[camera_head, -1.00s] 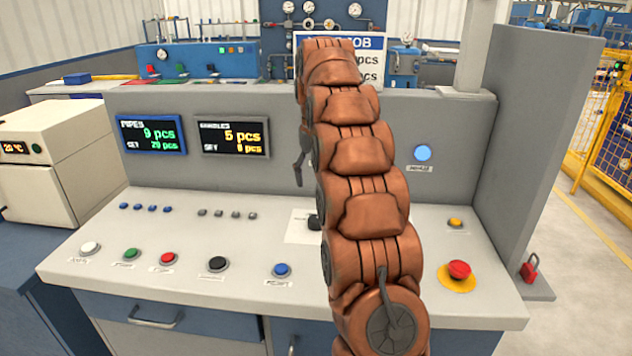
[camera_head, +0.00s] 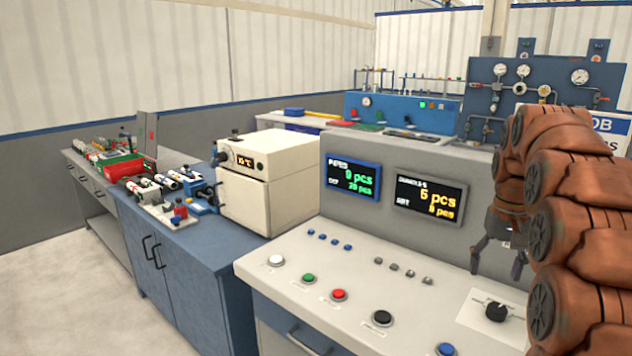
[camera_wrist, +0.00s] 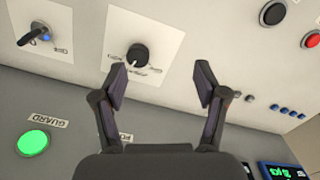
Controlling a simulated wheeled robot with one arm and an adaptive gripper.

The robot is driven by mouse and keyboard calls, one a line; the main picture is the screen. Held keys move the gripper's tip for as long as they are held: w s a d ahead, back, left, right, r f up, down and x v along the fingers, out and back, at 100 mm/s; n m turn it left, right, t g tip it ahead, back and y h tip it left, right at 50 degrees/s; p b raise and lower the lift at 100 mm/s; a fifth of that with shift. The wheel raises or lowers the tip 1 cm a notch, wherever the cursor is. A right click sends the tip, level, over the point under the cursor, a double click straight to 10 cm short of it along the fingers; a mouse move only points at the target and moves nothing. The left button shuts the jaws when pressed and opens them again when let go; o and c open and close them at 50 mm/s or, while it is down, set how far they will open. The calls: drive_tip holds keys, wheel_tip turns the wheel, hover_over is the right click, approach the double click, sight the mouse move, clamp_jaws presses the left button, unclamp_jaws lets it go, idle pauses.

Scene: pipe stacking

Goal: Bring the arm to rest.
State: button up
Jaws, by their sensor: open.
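My gripper (camera_head: 497,262) hangs down in front of the control console at the right of the head view, with my copper-coloured arm curving above and beside it. In the wrist view my gripper (camera_wrist: 163,80) has its two dark fingers spread apart with nothing between them. Beyond the fingertips is a black rotary knob (camera_wrist: 137,56) on a white plate; the fingers look apart from it. The same knob (camera_head: 496,311) shows on the console panel in the head view, below the gripper.
The console (camera_head: 300,262) carries several push buttons and two displays (camera_head: 352,178). A cream oven-like box (camera_head: 268,180) stands on the blue cabinet (camera_head: 190,275) to the left, beside several pipe parts (camera_head: 170,183). A lit green button (camera_wrist: 33,142) shows in the wrist view. Floor at lower left is clear.

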drive_tip(key=s+a+n+p, duration=0.2)
drive_tip(key=s+a, duration=1.1)
drive_tip(key=s, duration=0.2)
drive_tip(key=s+a+f+p, duration=0.1)
drive_tip(key=s+a+f, duration=0.2)
drive_tip(key=s, duration=0.6)
drive_tip(key=s+a+f+n+g+p, duration=0.1)
drive_tip(key=s+a+f, duration=0.2)
drive_tip(key=s, duration=0.7)
drive_tip(key=shift+s+f+n+g+p, duration=0.25)
drive_tip(key=shift+f+n+g+p, duration=0.05)
drive_tip(key=shift+f, duration=0.45)
drive_tip(key=shift+c, duration=0.4)
